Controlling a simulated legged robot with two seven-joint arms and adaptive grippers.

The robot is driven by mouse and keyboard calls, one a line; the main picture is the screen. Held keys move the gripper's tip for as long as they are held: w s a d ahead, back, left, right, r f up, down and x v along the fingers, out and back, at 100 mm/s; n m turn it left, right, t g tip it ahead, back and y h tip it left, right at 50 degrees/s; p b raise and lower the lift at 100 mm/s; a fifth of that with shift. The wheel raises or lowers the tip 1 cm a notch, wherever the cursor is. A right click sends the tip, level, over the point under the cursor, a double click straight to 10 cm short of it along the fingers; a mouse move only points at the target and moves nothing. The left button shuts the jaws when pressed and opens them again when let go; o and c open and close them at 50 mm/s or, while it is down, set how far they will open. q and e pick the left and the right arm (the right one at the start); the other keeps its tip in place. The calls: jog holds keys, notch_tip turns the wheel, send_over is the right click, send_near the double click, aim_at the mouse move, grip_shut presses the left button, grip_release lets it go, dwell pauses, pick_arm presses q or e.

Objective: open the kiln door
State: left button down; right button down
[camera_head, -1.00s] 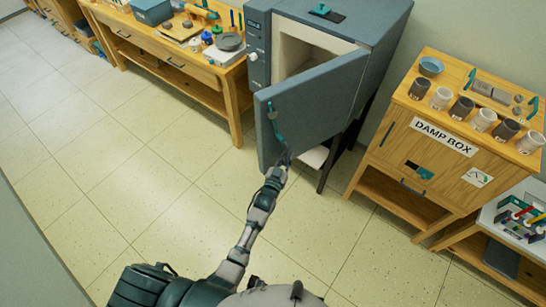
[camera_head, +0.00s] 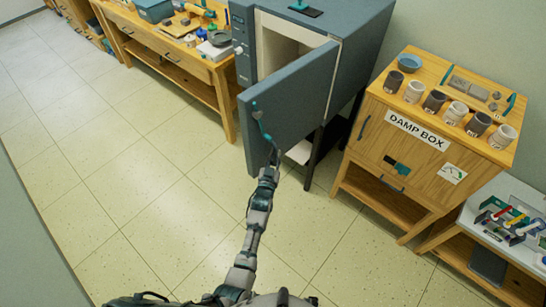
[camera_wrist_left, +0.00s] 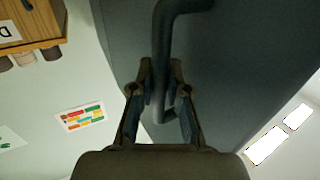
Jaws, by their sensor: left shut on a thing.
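The kiln (camera_head: 350,45) is a blue-grey box on dark legs, with a pale inside showing. Its door (camera_head: 290,98) stands partly open, swung out toward me and hinged at the right. A teal curved handle (camera_head: 261,122) is on the door's outer face near its left edge. My left gripper (camera_head: 273,160) is at the lower end of this handle. In the left wrist view, the gripper's fingers (camera_wrist_left: 160,95) are closed around the dark handle bar (camera_wrist_left: 163,45), with the door's face (camera_wrist_left: 235,60) behind. My right gripper is not in view.
A wooden workbench (camera_head: 205,73) with tools and pots stands left of the kiln. A wooden damp box (camera_head: 385,155) with several cups on top stands to the right. A low table (camera_head: 472,218) is at the far right. The tiled floor (camera_head: 150,200) at left is clear.

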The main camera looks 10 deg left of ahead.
pick_arm(q)
jog(key=shift+d+r, duration=0.25)
jog(key=shift+r, duration=0.05)
jog(key=c, duration=1.1)
grip_release()
jog(key=shift+d, duration=0.15)
jog(key=shift+c, duration=0.2)
jog(key=shift+f, duration=0.2)
jog(key=shift+s, duration=0.2)
jog(key=s, duration=1.1)
jog(key=shift+s+a, duration=0.2)
jog(key=shift+a, duration=0.25)
jog(key=shift+f, duration=0.1)
